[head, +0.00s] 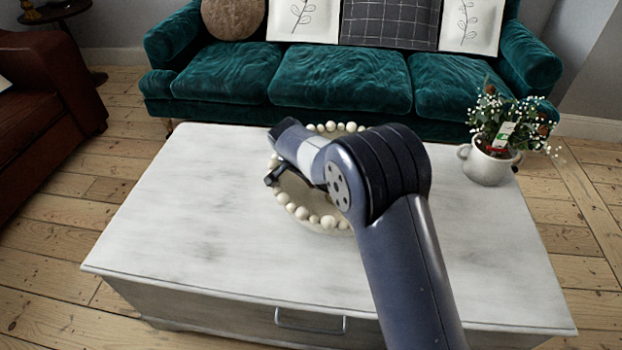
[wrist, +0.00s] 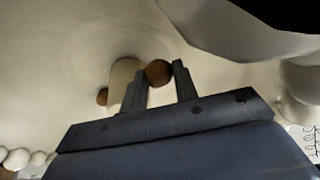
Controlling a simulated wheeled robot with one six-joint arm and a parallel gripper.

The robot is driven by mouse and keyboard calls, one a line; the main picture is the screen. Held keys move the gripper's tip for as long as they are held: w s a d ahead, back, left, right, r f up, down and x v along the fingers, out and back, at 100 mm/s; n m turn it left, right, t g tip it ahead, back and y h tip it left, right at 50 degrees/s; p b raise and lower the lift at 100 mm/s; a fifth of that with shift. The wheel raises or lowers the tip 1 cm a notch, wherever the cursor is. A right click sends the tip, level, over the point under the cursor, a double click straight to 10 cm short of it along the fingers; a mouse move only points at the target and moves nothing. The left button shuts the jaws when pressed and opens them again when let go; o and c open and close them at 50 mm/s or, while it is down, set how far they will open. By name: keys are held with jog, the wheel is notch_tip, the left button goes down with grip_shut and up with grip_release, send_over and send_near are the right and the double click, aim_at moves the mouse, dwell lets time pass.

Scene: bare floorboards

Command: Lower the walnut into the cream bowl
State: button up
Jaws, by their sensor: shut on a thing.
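The walnut (wrist: 158,73) is a small brown ball. It sits between the two dark fingertips of my gripper (wrist: 161,75) in the wrist view, and the gripper is shut on it. The cream bowl (head: 301,212), rimmed with large round beads, stands on the pale table in the head view. My gripper is over the bowl, and my arm covers the bowl's right side and much of its middle. The bowl's pale inner surface (wrist: 55,105) fills much of the wrist view behind the walnut. The walnut is hidden in the head view. I cannot tell its height above the bowl's bottom.
In the wrist view, a cream cylinder-like thing (wrist: 122,82) and another brown round thing (wrist: 102,97) show beside the left finger. A white pot with a plant (head: 489,165) stands at the table's back right. The table's left part (head: 180,215) is clear. A green sofa (head: 340,80) stands behind.

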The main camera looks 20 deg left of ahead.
jog(key=shift+f+b, duration=0.4)
jog(key=shift+f, duration=0.25)
jog(key=o, duration=1)
jog(key=p+v, duration=0.3)
jog(key=v, duration=0.7)
jog(key=shift+s+r, duration=0.15)
jog(key=shift+r, duration=0.2)
jog(key=b+x, duration=0.3)
jog(key=x, duration=0.7)
jog(key=shift+f, duration=0.3)
jog(key=shift+r, duration=0.2)
